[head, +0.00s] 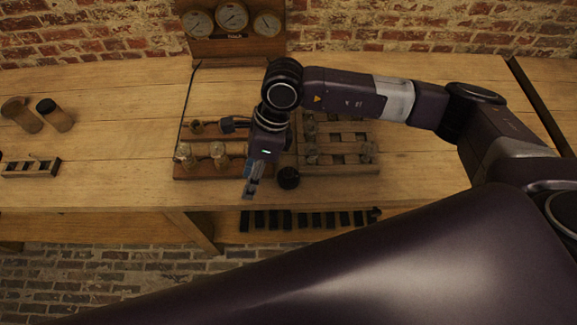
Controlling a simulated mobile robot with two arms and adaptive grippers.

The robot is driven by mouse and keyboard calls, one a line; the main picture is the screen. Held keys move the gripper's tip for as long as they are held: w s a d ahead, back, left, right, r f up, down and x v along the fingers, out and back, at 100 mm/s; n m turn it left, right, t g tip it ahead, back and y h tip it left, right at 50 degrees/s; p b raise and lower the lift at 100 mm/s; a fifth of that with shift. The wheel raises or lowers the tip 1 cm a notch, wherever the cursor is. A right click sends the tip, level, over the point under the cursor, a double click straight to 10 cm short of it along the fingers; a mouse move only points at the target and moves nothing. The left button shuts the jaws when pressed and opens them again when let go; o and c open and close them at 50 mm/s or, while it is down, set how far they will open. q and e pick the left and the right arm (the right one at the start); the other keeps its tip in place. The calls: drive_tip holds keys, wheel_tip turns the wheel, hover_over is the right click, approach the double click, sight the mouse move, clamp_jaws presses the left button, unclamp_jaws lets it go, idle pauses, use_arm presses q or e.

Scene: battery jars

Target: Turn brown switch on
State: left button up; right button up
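A wooden switch board (190,174) lies on the bench, left of centre. Brass-coloured posts (185,155) stand on its front part. Behind them is a small brown piece (197,127), with a dark lever-like part (232,124) beside it. I cannot tell for sure which of these is the brown switch. My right gripper (250,187) points down over the board's right front edge, and my wrist hides part of the board. Its fingers look close together, but their gap and any contact are too small to tell. My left gripper is out of view.
A slotted wooden rack (368,160) lies just right of the gripper, with a black round knob (288,178) near it. A gauge panel (235,47) stands behind. Two jars (55,115) and a small block (30,167) lie left. Bench between is clear.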

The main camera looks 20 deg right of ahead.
sight(289, 170)
drive_tip(key=w+d+h, duration=0.1)
drive_tip(key=d, duration=0.2)
drive_tip(key=w+d+h, duration=0.1)
drive_tip(key=w+d, duration=0.1)
drive_tip(key=d, duration=0.2)
drive_tip(key=w+d+t+h, duration=0.1)
drive_tip(key=d+h, duration=0.1)
drive_tip(key=d, duration=0.1)
drive_tip(key=shift+w+d+f, duration=0.15)
drive_tip(key=shift+d+f, duration=0.05)
drive_tip(key=shift+f, duration=0.1)
drive_tip(key=shift+d+f, duration=0.2)
wheel_tip(289, 170, down, 6)
drive_tip(key=shift+f+p, duration=0.1)
drive_tip(key=shift+p, duration=1.1)
drive_tip(key=shift+a+f, duration=0.1)
drive_tip(key=shift+f, duration=0.45)
clamp_jaws()
